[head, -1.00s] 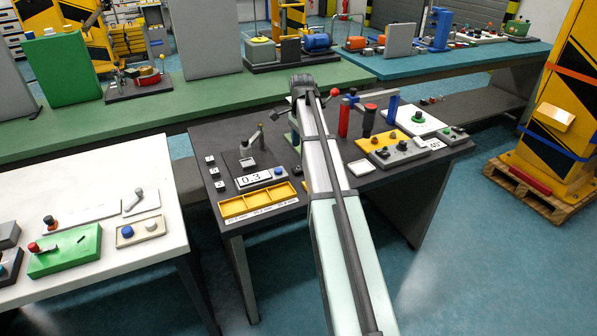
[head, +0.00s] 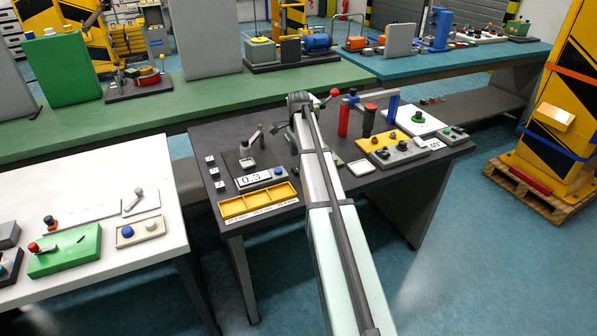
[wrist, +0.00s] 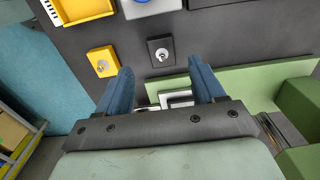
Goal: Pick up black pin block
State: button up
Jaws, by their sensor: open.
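In the wrist view, the black pin block (wrist: 154,59) is a small dark square with a pale round collar and a pin standing on it. It lies on the dark table ahead of my gripper (wrist: 162,72). The two blue fingers are spread apart with nothing held between them. The block's pin shows just beyond the gap between the fingertips, and no contact is visible. In the head view, my arm hides the gripper, and I cannot clearly make out the block.
A yellow pin block (wrist: 103,61) sits left of the black one. A yellow tray (wrist: 84,10) is at upper left. A green fixture (wrist: 245,82) stands close on the right, and a white-grey square part (wrist: 178,98) shows between the fingers.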

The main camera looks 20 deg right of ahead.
jog(key=shift+w+f, duration=0.15)
jog(key=shift+f, duration=2.45)
jog(key=c, duration=1.2)
jog(key=shift+r, duration=0.1)
jog(key=shift+c, duration=0.2)
notch_tip(320, 180, up, 9)
jog(key=w+d, duration=0.2)
jog(key=d, duration=0.9)
jog(key=shift+d+r, duration=0.2)
jog(key=shift+r, duration=0.05)
